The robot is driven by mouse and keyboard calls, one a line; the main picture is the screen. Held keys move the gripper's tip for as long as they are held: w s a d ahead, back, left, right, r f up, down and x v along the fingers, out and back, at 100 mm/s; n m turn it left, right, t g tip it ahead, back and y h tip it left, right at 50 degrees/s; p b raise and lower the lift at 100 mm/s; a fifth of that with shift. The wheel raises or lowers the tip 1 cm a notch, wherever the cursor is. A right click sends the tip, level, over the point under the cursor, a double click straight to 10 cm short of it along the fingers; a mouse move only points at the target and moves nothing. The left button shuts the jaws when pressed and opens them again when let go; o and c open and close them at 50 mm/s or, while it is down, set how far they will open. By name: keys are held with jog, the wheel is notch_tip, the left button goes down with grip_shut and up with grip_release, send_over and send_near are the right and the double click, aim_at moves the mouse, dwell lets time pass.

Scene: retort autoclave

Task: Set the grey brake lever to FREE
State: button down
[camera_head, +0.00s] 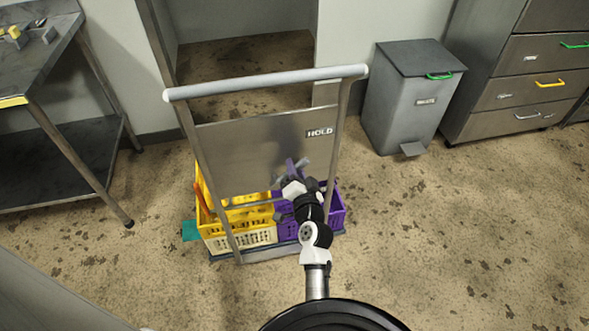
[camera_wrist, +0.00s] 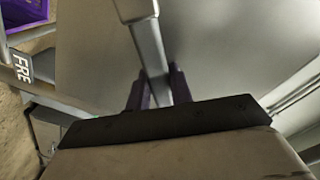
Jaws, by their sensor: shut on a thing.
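The grey brake lever (camera_wrist: 146,45) is a flat metal bar on the cart, seen close up in the wrist view. My gripper (camera_wrist: 158,88) is shut on it, with a dark finger on each side of the bar. In the head view my gripper (camera_head: 292,168) is low in front of the cart's metal panel (camera_head: 250,155), and the lever there is small and mostly hidden by the gripper. A HOLD label (camera_head: 320,132) is at the panel's upper right. A label reading "FRE", cut off or partly hidden (camera_wrist: 22,68), is at the left of the wrist view.
The cart's push handle (camera_head: 265,83) spans above the panel. A yellow crate (camera_head: 240,236) and a purple crate (camera_head: 338,208) sit on the cart base. A grey waste bin (camera_head: 405,105) and drawers (camera_head: 520,85) stand right, a metal table (camera_head: 40,75) left. Floor at right is clear.

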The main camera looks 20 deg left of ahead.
notch_tip(320, 180, down, 10)
jog(key=m+b, duration=0.4)
jog(key=m, duration=1.1)
jog(key=shift+w+d+m, duration=0.15)
jog(key=shift+d+m, duration=0.05)
jog(key=shift+m, duration=0.2)
jog(key=c, duration=1.2)
grip_release()
jog(key=shift+c, duration=0.2)
jog(key=shift+d, duration=0.1)
